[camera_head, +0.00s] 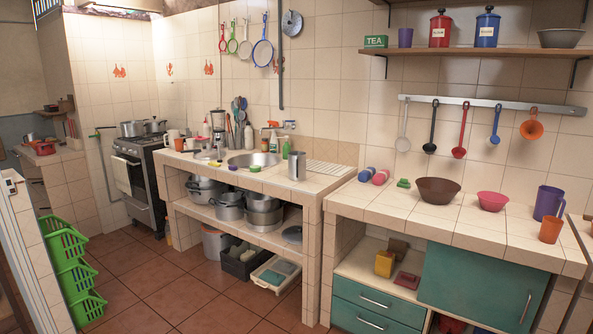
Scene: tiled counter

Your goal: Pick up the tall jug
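Two vessels could be the tall jug, and I cannot tell which is meant. A tall purple jug (548,203) with a side handle stands upright on the right counter, just behind an orange cup (550,230). A tall grey metal jug (297,166) stands upright on the sink counter, near its right front edge. Neither of my grippers is in view.
The right tiled counter (470,228) also holds a brown bowl (438,190), a pink bowl (492,201) and small coloured items. Its front strip is clear. A sink (254,160) lies left of the metal jug. A rail of hanging ladles (490,104) is above, and the floor (180,305) is open.

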